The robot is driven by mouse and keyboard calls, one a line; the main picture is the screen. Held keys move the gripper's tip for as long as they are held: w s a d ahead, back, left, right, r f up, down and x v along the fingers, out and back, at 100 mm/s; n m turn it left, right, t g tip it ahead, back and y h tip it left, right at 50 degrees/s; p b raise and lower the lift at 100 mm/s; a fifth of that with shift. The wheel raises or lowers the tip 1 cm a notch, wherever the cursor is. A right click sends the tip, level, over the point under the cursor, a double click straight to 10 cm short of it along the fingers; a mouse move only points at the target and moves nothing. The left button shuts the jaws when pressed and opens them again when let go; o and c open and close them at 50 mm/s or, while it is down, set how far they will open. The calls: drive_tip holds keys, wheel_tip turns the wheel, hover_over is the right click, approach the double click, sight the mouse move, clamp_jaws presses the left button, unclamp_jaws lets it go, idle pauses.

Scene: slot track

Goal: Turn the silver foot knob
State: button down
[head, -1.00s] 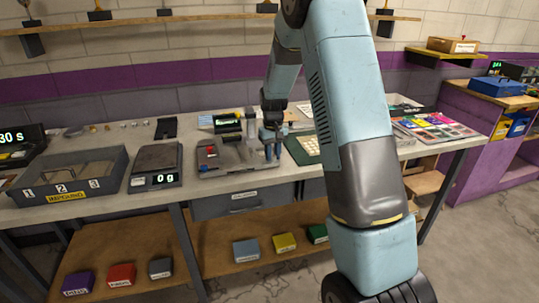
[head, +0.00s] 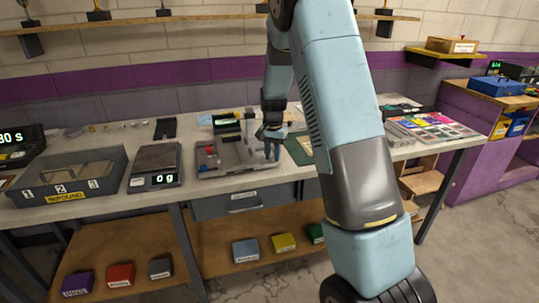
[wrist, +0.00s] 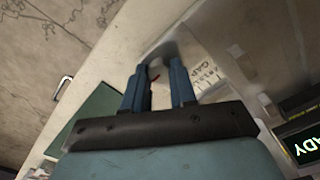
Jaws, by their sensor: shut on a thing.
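The slot track fixture (head: 232,158) is a grey plate with upright parts and a small red part, on the bench in the head view. My gripper (head: 272,150) is at its right end, pointing down. In the wrist view, my gripper (wrist: 158,68) has its blue fingers on either side of a grey, rounded metal piece, which appears to be the silver foot knob (wrist: 162,48). The fingers are shut on it and hide part of it. The knob cannot be made out in the head view.
A scale (head: 155,160) reading 0 g and a grey numbered tray (head: 70,180) stand to the left. A green mat (head: 298,150) lies right of the fixture. A display (wrist: 308,145) shows lit green letters in the wrist view. Coloured boxes sit on the lower shelf.

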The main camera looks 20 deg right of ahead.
sight(273, 156)
drive_tip(key=shift+s+a+f, duration=0.1)
drive_tip(key=shift+s+f, duration=0.05)
drive_tip(key=shift+s, duration=0.05)
idle(0.3)
drive_tip(key=c, duration=0.9)
unclamp_jaws()
drive_tip(key=shift+w, duration=0.1)
wheel_tip(273, 156, up, 14)
